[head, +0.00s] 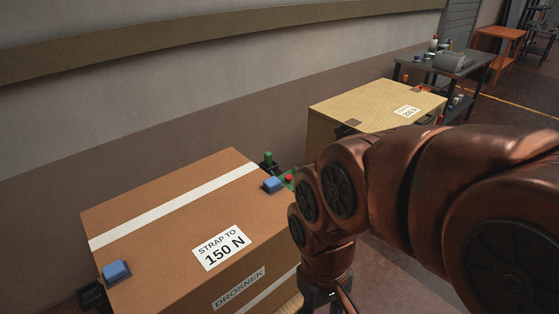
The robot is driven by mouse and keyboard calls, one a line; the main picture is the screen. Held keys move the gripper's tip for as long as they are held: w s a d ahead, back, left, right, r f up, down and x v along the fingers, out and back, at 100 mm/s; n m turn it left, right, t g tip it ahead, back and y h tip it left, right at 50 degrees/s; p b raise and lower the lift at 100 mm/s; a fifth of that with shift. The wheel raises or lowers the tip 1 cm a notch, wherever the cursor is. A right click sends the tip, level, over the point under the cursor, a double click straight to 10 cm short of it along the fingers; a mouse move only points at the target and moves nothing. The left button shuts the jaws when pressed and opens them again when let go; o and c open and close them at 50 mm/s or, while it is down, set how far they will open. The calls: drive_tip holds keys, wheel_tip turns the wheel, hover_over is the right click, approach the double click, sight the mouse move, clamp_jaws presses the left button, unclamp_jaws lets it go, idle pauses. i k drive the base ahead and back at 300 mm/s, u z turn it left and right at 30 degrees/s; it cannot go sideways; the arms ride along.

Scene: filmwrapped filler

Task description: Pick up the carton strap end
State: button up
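A brown carton (170,225) stands at the lower left in the head view, with a label (222,247) reading "STRAP TO 150 N". A white strap or tape band (175,206) runs across its top. Another white strip (268,289) shows low on its front face. I cannot make out a loose strap end. My gripper (320,298) is at the bottom edge, just right of the carton's front face. Only its dark upper part shows. Its fingertips are not visible, so I cannot tell whether it is open or holds anything.
Blue blocks sit at the carton's left corner (116,271) and right corner (273,185). Green and red buttons (289,178) are behind it. A lighter box (375,105) stands farther back, before a dark cluttered table (478,68). A wall runs along the left.

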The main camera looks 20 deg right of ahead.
sight(268, 156)
drive_tip(key=u, duration=0.15)
drive_tip(key=k, duration=1.3)
drive_tip(key=z, duration=0.2)
drive_tip(key=i, duration=0.65)
drive_tip(key=z, duration=0.8)
drive_tip(key=i, duration=0.8)
drive_tip(key=u, duration=0.8)
drive_tip(key=i, duration=0.7)
drive_tip(key=u, duration=0.75)
